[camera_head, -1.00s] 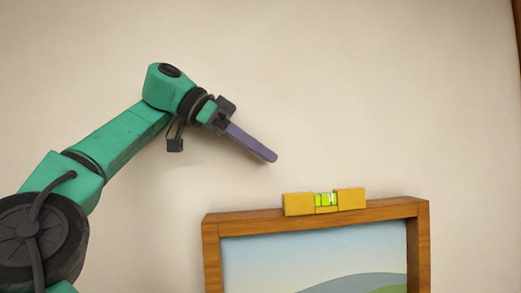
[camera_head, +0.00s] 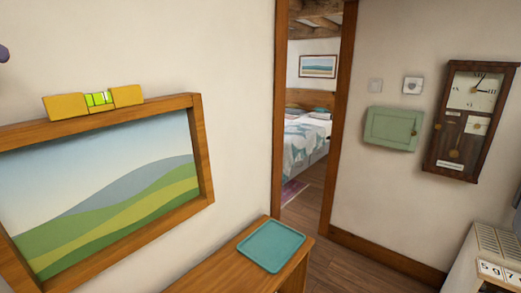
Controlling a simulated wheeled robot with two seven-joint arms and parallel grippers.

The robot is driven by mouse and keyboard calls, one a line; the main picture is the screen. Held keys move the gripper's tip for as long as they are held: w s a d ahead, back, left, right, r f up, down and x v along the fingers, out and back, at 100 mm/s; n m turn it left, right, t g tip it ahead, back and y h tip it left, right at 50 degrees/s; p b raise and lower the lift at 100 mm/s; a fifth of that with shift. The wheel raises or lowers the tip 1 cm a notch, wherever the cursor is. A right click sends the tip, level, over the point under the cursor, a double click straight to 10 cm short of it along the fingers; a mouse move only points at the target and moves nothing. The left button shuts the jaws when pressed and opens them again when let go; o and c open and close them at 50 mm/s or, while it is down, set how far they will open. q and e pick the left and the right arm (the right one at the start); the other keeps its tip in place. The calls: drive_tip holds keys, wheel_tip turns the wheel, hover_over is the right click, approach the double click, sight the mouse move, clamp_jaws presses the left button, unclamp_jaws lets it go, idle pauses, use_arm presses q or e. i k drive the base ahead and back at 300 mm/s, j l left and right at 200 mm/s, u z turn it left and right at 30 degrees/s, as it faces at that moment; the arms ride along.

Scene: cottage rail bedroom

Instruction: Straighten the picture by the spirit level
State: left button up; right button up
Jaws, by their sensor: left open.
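The picture (camera_head: 120,175) hangs on the cream wall at the left, a green-hill landscape in a brown wooden frame (camera_head: 204,160). In this slanted view its top edge rises to the right; I cannot tell its true tilt. The yellow spirit level (camera_head: 66,105) sits on top of the frame. Its green vial (camera_head: 98,98) shows, but the bubble's exact place is too small to read. Only a purple fingertip of my left gripper (camera_head: 3,53) shows at the left edge, above and left of the level, apart from it. My right gripper is out of view.
A wooden table (camera_head: 222,272) with a teal tray (camera_head: 270,246) stands below right of the picture. An open doorway (camera_head: 310,160) leads to a bed (camera_head: 306,140). A wall clock (camera_head: 470,120) and a green cabinet (camera_head: 391,129) hang at right.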

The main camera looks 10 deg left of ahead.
sight(80, 195)
drive_tip(key=k+l, duration=0.2)
drive_tip(key=l, duration=0.2)
drive_tip(key=k+l, duration=0.2)
drive_tip(key=l, duration=0.15)
drive_tip(key=k+l, duration=0.2)
drive_tip(key=l, duration=0.2)
drive_tip(key=k+l, duration=0.2)
drive_tip(key=l, duration=0.15)
